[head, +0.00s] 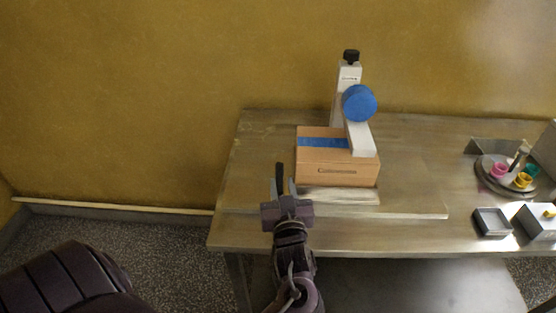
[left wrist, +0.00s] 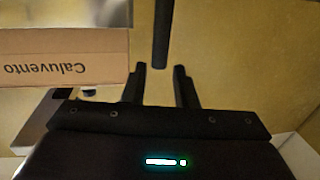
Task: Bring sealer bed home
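The tape sealer (head: 346,90) stands on the metal table, with a black knob on top, a blue tape roll and a pale arm over a brown carton (head: 337,172). The carton, with blue tape on its top, sits on the pale sealer bed (head: 345,196). A dark upright handle (head: 279,170) stands left of the carton; it also shows in the left wrist view (left wrist: 161,35). My left gripper (head: 282,184) is open at the handle. In the wrist view, the handle's visible end lies between the fingertips, with gaps on both sides. My right gripper is out of view.
At the table's right are a round tray (head: 493,187) with small coloured cups, an open grey box (head: 491,222) and another metal box (head: 541,222). A pale strip (head: 420,214) runs along the front.

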